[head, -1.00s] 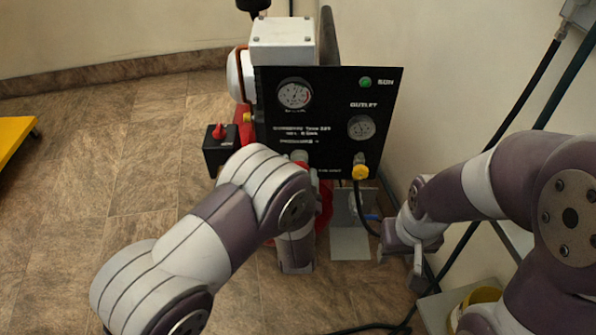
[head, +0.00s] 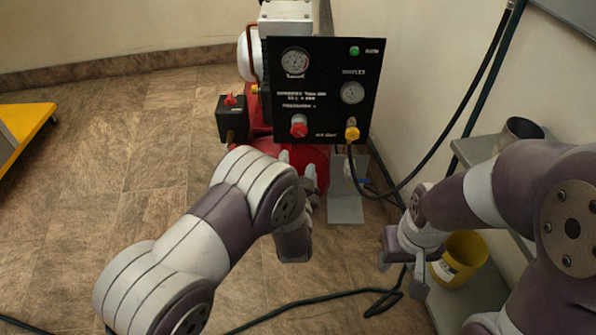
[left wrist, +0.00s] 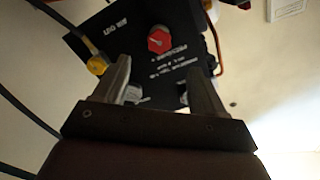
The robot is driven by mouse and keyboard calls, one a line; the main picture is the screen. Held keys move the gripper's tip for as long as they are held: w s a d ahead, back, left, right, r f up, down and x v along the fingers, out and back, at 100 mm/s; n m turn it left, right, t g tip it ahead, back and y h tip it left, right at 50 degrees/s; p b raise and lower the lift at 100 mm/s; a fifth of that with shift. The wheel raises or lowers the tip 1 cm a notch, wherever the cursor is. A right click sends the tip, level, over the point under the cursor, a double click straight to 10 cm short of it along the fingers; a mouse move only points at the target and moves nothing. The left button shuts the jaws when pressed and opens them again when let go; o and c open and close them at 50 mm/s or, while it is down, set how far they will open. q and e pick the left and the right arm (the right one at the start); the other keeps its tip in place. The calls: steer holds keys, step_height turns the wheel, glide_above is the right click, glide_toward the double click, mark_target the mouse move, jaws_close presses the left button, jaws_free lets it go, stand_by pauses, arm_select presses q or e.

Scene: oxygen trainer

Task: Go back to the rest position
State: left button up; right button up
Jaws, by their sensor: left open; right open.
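My left gripper (head: 298,168) is in front of the black gauge panel (head: 322,88), a little below its lower edge, with its fingers pointing up. In the left wrist view its two fingers (left wrist: 160,88) are apart with nothing between them. The red knob (left wrist: 159,40) on the panel shows beyond the fingertips, clear of them; it also shows in the head view (head: 298,126). My right gripper (head: 405,270) hangs at the lower right, beside a yellow bucket, and is open and empty.
The panel stands on a red machine (head: 262,148) with a black switch box (head: 232,120). A yellow fitting (head: 352,132) carries a black hose along the right wall. A yellow bucket (head: 460,258) sits on a grey shelf at right.

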steer(key=shift+s, duration=0.25)
stand_by(0.3)
